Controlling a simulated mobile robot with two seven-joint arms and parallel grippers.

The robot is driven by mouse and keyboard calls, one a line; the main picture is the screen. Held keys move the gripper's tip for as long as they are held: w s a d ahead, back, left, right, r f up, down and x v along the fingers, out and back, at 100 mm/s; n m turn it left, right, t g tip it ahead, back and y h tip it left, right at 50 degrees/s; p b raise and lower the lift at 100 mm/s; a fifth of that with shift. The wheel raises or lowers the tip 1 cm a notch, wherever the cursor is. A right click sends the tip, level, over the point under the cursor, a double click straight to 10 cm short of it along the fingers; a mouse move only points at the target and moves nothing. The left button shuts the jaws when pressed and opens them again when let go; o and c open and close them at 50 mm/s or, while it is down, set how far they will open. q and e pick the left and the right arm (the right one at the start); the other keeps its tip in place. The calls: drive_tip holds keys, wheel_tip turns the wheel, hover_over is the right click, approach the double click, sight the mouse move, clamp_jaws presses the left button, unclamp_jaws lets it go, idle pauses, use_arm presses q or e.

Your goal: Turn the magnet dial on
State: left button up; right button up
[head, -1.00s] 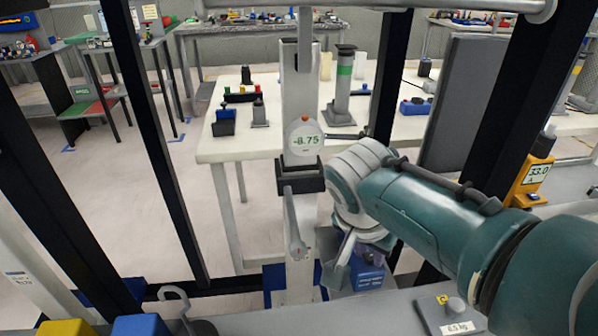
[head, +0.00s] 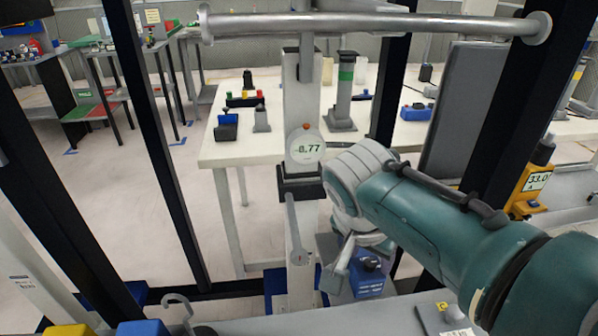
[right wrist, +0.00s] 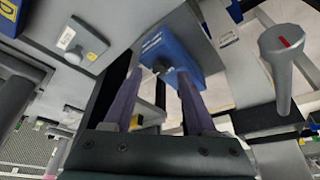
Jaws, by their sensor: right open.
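A blue box (head: 368,286) with a dark knob (head: 371,263) on top, which looks like the magnet dial, sits low behind the bench edge, right of the white column. In the right wrist view the blue box (right wrist: 172,45), with white lettering, shows ahead, with the dark knob (right wrist: 160,66) between the fingers. My right gripper (head: 345,268) is beside the box in the head view, its far finger partly hidden. In the right wrist view the gripper (right wrist: 159,80) is open and empty; I cannot tell whether it touches the knob. My left gripper is not in view.
Black frame posts (head: 155,130) and a grey panel (head: 462,115) stand around my arm.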

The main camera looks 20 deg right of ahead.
drive_tip(key=p+v, duration=0.2)
drive_tip(key=v, duration=0.6)
drive_tip(key=shift+p, duration=0.3)
drive_tip(key=shift+s+r, duration=0.1)
drive_tip(key=shift+s, duration=0.05)
drive_tip(key=s+a+r+n+t+y, duration=0.1)
drive_tip(key=s+r+n+y, duration=0.15)
drive_tip(key=s+n, duration=0.55)
drive_tip(key=s+a+r+n+y, duration=0.1)
drive_tip(key=s+r+n+y, duration=0.15)
drive_tip(key=s+n, duration=0.6)
wheel_tip(320, 180, up, 39)
drive_tip(key=s+m+h+p, duration=0.1)
drive_tip(key=s+m+p, duration=0.1)
drive_tip(key=p, duration=3.6)
drive_tip(key=shift+s+m, duration=0.15)
drive_tip(key=shift+m, duration=0.2)
drive_tip(key=shift+a+f, duration=0.1)
